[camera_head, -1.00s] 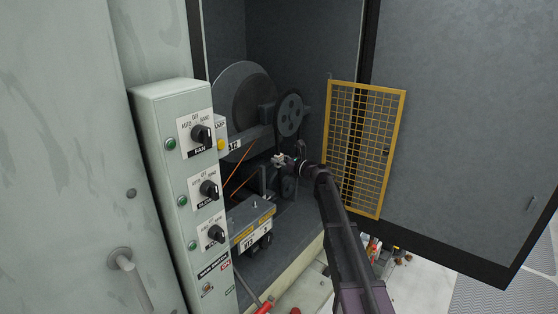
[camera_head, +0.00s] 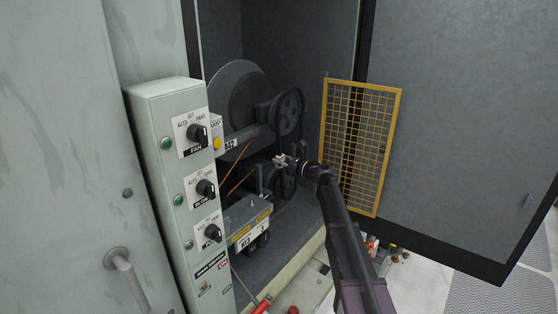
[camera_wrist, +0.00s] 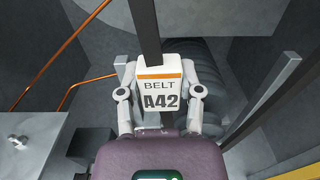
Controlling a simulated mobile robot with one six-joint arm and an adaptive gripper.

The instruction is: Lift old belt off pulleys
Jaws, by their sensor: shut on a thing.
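In the wrist view the belt (camera_wrist: 145,30) runs up from a white tag (camera_wrist: 160,92) with an orange stripe, marked BELT A42. My gripper (camera_wrist: 159,68) is shut on the tagged part of the belt, one finger at each side. In the head view my gripper (camera_head: 284,162) is below the upper pulley. The lower pulley is mostly hidden by my gripper.
A grey control box (camera_head: 165,190) with knobs stands left of the opening. A yellow mesh guard (camera_head: 360,148) hangs on the open door (camera_head: 460,120) at right. Orange rods or pipes (camera_wrist: 75,55) pass left of my gripper. A labelled unit (camera_head: 248,220) sits below.

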